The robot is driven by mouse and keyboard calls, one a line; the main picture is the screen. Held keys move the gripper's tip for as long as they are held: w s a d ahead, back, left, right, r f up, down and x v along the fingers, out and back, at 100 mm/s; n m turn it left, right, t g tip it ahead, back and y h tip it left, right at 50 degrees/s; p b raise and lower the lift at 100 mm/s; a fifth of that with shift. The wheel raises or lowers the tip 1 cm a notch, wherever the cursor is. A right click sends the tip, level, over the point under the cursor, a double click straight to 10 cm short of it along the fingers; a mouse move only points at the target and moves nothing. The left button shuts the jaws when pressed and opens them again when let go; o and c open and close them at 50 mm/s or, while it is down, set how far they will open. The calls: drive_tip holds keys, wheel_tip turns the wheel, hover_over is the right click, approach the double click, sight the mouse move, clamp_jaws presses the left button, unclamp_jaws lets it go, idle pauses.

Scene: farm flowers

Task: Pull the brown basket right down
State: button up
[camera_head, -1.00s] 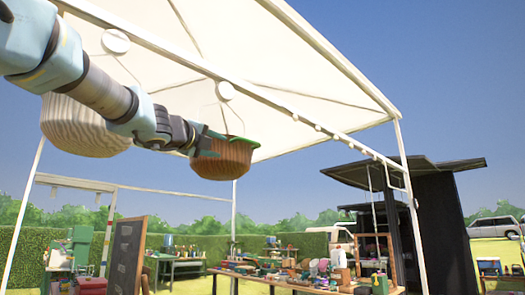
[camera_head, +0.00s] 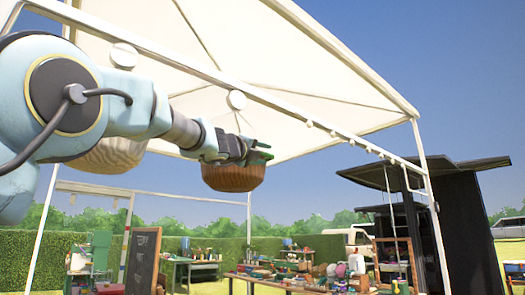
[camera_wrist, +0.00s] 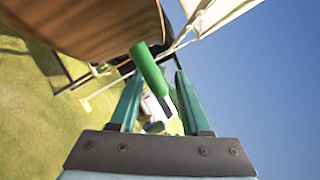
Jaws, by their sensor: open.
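The brown basket (camera_head: 233,178) hangs by thin cords under the white canopy, in the middle of the head view. My gripper (camera_head: 262,153) is at the basket's upper rim, on its near side, and covers part of the rim. In the wrist view the basket (camera_wrist: 85,25) fills the upper left. A green piece at its rim (camera_wrist: 150,70) reaches down between the spread fingers of my gripper (camera_wrist: 155,90). The fingers are apart. I cannot tell whether either finger touches the green piece.
A pale basket (camera_head: 108,154) hangs to the left, partly behind my arm. The canopy's front bar (camera_head: 215,77) runs just above my arm. A cluttered table (camera_head: 300,283) and a blackboard (camera_head: 143,262) stand below. Open sky lies to the right.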

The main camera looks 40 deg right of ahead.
drive_tip(key=shift+d, duration=0.1)
drive_tip(key=shift+c, duration=0.4)
clamp_jaws()
idle(1.0)
